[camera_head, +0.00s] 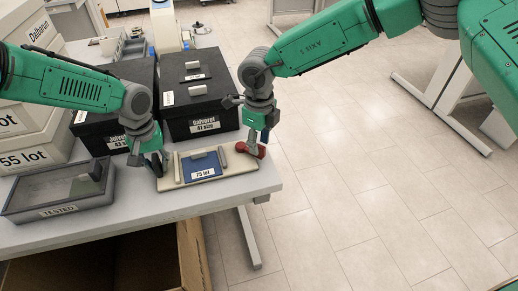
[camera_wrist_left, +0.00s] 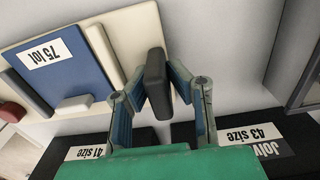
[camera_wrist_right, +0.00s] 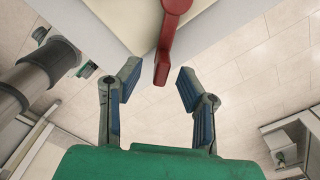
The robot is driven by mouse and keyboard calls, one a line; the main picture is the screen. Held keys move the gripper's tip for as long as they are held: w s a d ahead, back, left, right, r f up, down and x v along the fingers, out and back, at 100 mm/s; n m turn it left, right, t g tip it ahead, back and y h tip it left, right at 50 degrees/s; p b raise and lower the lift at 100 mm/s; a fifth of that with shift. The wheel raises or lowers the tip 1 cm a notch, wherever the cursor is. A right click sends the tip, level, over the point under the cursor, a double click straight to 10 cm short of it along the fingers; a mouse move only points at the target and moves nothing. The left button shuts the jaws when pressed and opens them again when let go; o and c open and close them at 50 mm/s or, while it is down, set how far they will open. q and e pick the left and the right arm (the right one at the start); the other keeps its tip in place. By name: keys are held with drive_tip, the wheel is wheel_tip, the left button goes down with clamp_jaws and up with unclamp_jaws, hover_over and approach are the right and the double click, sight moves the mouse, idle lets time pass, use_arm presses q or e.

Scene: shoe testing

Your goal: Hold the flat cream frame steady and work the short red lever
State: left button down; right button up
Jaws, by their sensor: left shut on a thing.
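The flat cream frame (camera_head: 236,170) lies on the table near its front right corner, around a blue panel (camera_head: 201,164) labelled "75 lot". My left gripper (camera_head: 160,164) is at the frame's left end. In the left wrist view its fingers (camera_wrist_left: 157,83) are shut on a dark grey block (camera_wrist_left: 156,82) at the edge of the frame (camera_wrist_left: 143,27). The short red lever (camera_head: 250,150) is at the frame's right end. My right gripper (camera_head: 253,140) is above it. In the right wrist view its fingers (camera_wrist_right: 159,82) are open, with the red lever (camera_wrist_right: 167,40) between them.
Black boxes (camera_head: 199,103) with size labels stand behind the frame. A grey tray (camera_head: 58,190) marked "TESTED" is at the left front, beside stacked cream boxes (camera_head: 28,130). An open carton (camera_head: 192,255) is below the table.

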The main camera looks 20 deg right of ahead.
drive_tip(key=shift+f, duration=1.5)
clamp_jaws()
